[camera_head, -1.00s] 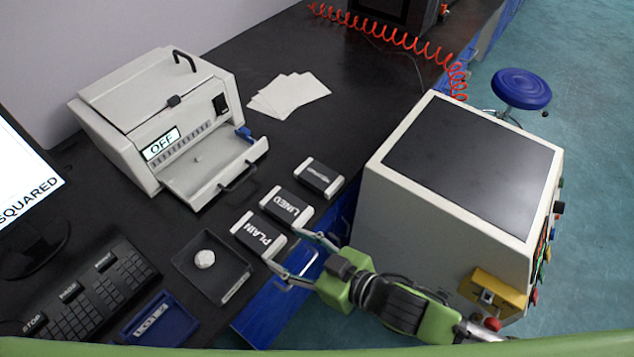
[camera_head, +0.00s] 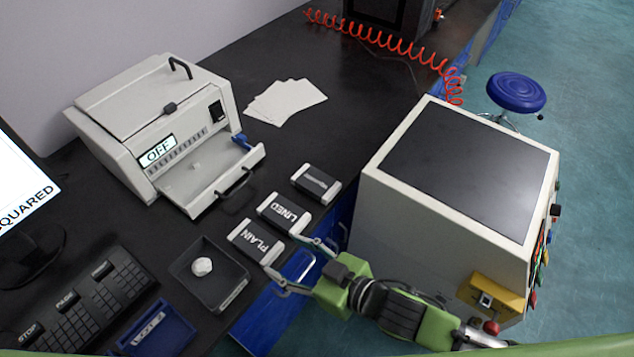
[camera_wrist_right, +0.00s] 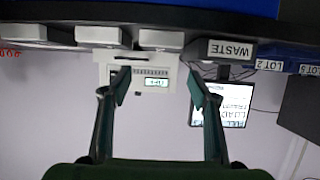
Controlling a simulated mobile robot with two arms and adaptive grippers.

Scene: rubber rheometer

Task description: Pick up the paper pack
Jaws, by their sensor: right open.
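Three small dark packs with white ends lie in a row on the black bench. They are the PLAIN pack (camera_head: 255,243), the LINED pack (camera_head: 284,214) and a third pack (camera_head: 316,183) whose label I cannot read. My right gripper (camera_head: 288,256) is open and empty at the bench's front edge, with its fingertips close to the PLAIN pack's front end. I cannot tell whether they touch it. In the right wrist view, my open fingers (camera_wrist_right: 159,88) have nothing between them, and the packs' white ends (camera_wrist_right: 158,39) show beyond them. My left gripper is not in view.
A dark tray (camera_head: 232,297) with a white lump sits left of the PLAIN pack. The grey press with its drawer (camera_head: 196,206) pulled out and white sheets (camera_head: 284,101) lie behind. A large cream machine (camera_head: 380,215) stands close to the right of my gripper.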

